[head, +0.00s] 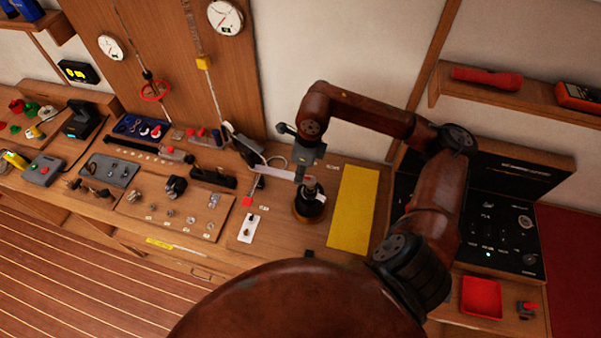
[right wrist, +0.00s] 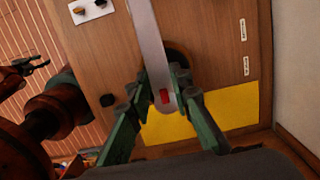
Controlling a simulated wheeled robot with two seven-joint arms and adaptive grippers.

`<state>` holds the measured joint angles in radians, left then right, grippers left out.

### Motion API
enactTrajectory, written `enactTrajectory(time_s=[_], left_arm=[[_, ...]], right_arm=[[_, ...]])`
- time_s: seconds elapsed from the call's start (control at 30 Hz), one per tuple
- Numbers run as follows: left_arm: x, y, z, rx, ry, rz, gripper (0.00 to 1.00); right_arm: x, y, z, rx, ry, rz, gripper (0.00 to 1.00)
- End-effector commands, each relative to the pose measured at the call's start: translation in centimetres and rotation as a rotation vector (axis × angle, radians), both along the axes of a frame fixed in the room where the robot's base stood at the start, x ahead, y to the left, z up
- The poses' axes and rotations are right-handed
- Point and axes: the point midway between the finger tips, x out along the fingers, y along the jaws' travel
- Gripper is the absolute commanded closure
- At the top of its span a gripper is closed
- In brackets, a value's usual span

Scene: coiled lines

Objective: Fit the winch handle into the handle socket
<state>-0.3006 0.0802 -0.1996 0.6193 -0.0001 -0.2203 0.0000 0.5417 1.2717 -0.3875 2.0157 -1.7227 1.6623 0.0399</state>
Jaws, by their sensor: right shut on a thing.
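My right gripper (head: 309,178) points down over the dark winch (head: 309,205) on its round wooden base. In the right wrist view, its green fingers (right wrist: 168,98) are shut on the winch handle (right wrist: 150,45), a flat silver bar with a red mark near the gripped end. In the head view the handle (head: 276,172) reaches out left, roughly level. The winch (right wrist: 178,55) is partly hidden behind handle and fingers; its socket is hidden, and I cannot tell whether the handle touches it. My left gripper (right wrist: 28,68) shows small at the left of the right wrist view, empty, fingers apart.
A yellow mat (head: 354,210) lies right of the winch. A white switch plate (head: 248,228) is to its left, with a board of small fittings (head: 172,208) farther left. A black panel case (head: 488,225) and red tray (head: 482,297) are at right.

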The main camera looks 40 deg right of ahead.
Motion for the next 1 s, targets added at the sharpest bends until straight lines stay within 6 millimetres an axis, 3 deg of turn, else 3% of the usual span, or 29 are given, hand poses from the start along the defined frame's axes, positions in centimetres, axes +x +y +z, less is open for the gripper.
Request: enactTrajectory(time_s=[0.9, 0.93, 1.0], left_arm=[[0.0, -0.1, -1.9, -0.001, 0.000, -0.001, 0.60], [0.0, -0.1, -1.9, -0.001, 0.000, -0.001, 0.60], [0.0, -0.1, -1.9, -0.001, 0.000, -0.001, 0.60]], right_arm=[[0.0, 0.0, -2.2, 0.000, 0.000, 0.000, 1.00], [0.0, 0.0, -2.2, 0.001, -0.001, 0.000, 0.80], [0.0, 0.0, -2.2, 0.000, 0.000, 0.000, 0.75]])
